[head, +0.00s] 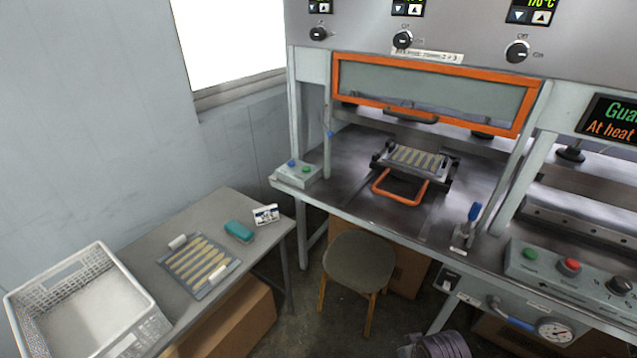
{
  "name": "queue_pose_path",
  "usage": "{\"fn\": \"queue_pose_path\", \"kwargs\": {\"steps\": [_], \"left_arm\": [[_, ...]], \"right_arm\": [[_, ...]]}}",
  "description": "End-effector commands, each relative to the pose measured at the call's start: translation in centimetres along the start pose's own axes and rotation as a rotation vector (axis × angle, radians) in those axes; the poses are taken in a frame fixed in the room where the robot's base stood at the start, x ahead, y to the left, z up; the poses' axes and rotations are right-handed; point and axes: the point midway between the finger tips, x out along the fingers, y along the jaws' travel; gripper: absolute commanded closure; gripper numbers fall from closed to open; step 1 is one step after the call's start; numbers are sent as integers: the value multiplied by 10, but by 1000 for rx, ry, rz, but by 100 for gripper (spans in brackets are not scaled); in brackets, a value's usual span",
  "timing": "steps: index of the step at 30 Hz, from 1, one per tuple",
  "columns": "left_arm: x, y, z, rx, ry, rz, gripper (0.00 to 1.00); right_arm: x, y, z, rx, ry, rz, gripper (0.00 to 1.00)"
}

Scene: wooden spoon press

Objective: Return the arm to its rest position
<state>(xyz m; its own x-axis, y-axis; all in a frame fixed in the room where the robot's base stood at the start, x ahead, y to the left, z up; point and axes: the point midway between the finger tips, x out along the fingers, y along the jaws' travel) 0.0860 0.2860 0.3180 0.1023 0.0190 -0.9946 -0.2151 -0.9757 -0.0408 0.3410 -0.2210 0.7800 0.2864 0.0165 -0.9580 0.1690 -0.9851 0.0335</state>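Neither of my grippers shows in the head view. A press mold with an orange handle (402,194) sits on the metal press bed (345,165), under the raised orange-framed guard (430,90). Several pale wooden spoon pieces (416,157) lie side by side in the mold. A flat tray (225,272) with several more wooden pieces (198,262) lies on the side table (195,215) at left.
A white mesh basket (85,305) stands at the table's left end. A teal object (239,231) and a small card (266,214) lie near its right end. A stool (358,258) stands before the press. Button boxes (299,172) and a blue-handled lever (470,225) flank the bed.

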Motion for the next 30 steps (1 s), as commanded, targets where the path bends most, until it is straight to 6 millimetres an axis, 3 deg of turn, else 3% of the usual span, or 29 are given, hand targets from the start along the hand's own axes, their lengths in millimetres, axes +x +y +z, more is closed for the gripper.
{"fn": "queue_pose_path", "kwargs": {"steps": [16,30], "left_arm": [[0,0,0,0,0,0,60],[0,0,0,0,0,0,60]], "right_arm": [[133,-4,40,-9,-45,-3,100],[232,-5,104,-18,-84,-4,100]]}}
